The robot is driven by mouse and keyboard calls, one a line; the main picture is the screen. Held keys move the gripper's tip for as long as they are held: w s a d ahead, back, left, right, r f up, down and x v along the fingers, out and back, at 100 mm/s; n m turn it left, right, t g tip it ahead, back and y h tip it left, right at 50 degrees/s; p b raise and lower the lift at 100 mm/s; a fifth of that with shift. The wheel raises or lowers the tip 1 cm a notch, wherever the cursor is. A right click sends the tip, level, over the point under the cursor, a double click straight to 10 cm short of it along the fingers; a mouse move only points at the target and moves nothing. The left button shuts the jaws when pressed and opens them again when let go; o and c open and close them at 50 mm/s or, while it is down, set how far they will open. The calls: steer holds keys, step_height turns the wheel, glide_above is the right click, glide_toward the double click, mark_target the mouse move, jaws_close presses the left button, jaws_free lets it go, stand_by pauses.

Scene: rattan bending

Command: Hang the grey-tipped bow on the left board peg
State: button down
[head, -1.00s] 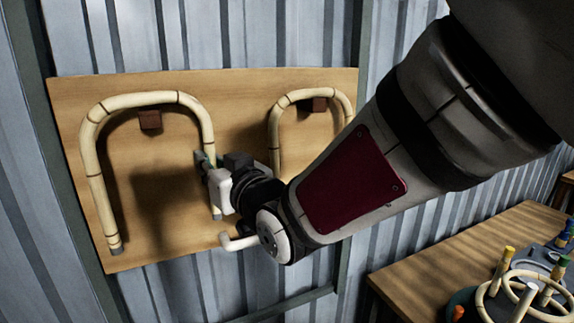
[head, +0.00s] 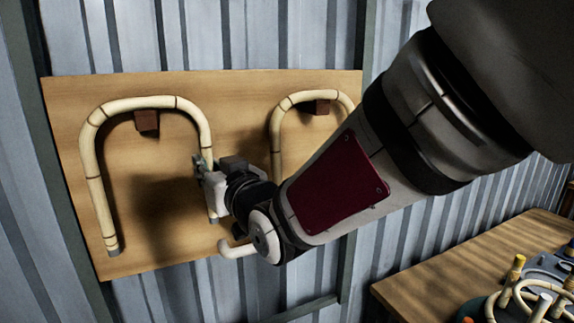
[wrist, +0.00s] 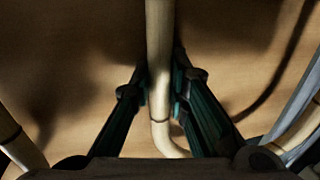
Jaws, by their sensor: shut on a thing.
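The grey-tipped bow (head: 92,180) is a pale rattan arch, upright with its grey ends down, in front of the left half of the board (head: 240,95). My gripper (head: 203,168) is shut on its right leg, above the grey tip on that side. In the wrist view the fingers close on the pale leg (wrist: 159,45). The brown left board peg (head: 147,121) shows inside the arch, just under its top. I cannot tell whether the bow touches the peg.
A second arch (head: 276,135) is at the right half of the board around the right peg (head: 321,107), partly hidden by my arm. A pale bent piece (head: 237,248) shows below my gripper. A wooden table (head: 450,265) with several rattan pieces stands at the lower right.

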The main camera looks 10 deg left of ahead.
steer(key=c, duration=1.5)
jaws_free()
steer(key=shift+o, duration=0.2)
steer(key=v, duration=1.2)
